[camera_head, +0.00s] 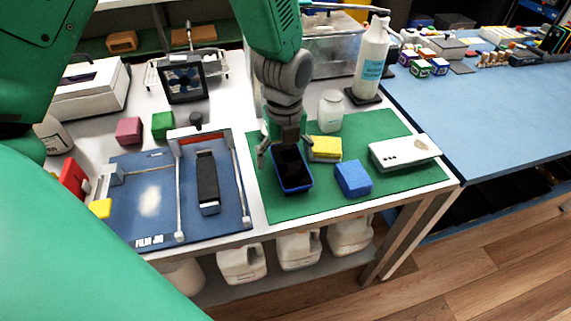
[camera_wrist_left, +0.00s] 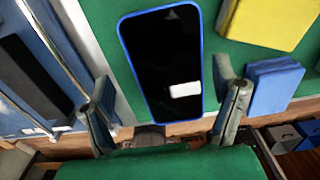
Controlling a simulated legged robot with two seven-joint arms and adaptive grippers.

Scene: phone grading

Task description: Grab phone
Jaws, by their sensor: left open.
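A phone with a black screen and a blue edge (camera_head: 292,171) lies face up on the green mat (camera_head: 331,196). It also shows large in the left wrist view (camera_wrist_left: 162,62), with a small white patch near its lower end. My left gripper (camera_head: 284,158) points down over the phone's far end in the head view. In the left wrist view the open fingers (camera_wrist_left: 165,95) stand on either side of the phone, with nothing held between them. I cannot tell how high the fingertips are above the mat. My right gripper is not in view.
A yellow sponge (camera_head: 324,149) and a blue block (camera_head: 353,179) lie close right of the phone. A white device (camera_head: 404,151) is farther right. A blue film jig (camera_head: 133,206) holding a dark bar stands to the left. The mat's front edge is clear.

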